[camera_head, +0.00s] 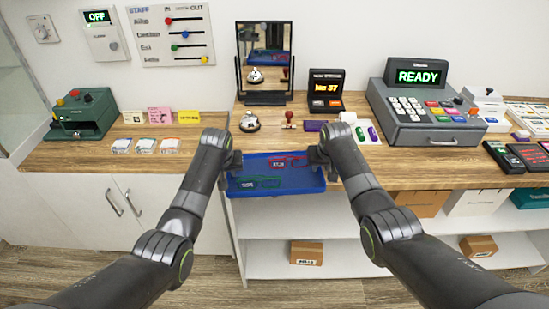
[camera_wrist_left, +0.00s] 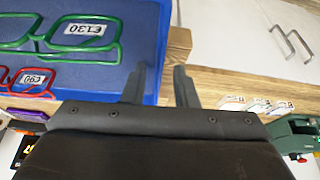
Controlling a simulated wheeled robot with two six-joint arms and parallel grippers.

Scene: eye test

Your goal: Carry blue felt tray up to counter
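The blue felt tray (camera_head: 300,184) is level at the front edge of the wooden counter (camera_head: 275,113), between my two arms. It holds red and green glasses frames with price tags. Whether the tray's underside touches the counter is hidden.
A bell (camera_head: 250,122), a stamp (camera_head: 289,121) and a mirror (camera_head: 264,65) stand behind the tray. A till (camera_head: 428,105) is to the right. The left counter holds a green machine (camera_head: 84,115) and cards (camera_head: 145,146). Boxes (camera_head: 306,253) sit on shelves below.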

